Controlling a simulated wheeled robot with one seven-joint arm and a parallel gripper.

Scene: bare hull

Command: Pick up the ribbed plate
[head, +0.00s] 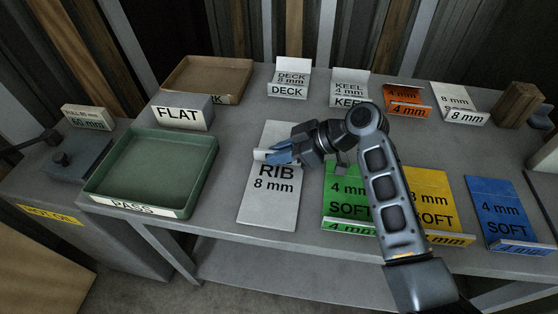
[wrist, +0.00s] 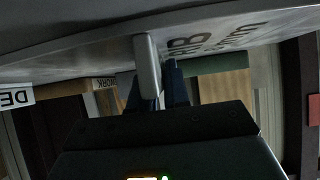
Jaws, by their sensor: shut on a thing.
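The ribbed plate (head: 270,205) is a pale grey rectangle marked RIB 8 mm, near the front middle of the grey bench. A short raised rib (head: 261,155) stands on it. My gripper (head: 277,155) comes in from the right with its blue fingers shut on this rib. In the wrist view the rib (wrist: 147,65) sits at the blue fingers (wrist: 163,85), and the plate's lettered face (wrist: 245,32) shows upside down. Part of the plate's far right is hidden by my gripper. I cannot tell whether the plate is clear of the bench.
A green PASS tray (head: 180,213) stands empty at left, with a FLAT block (head: 181,112) and brown tray (head: 240,64) behind. Green (head: 343,206), yellow (head: 432,190) and blue plates (head: 497,205) lie right. DECK (head: 288,90), KEEL (head: 349,101) and orange pieces (head: 407,109) stand behind.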

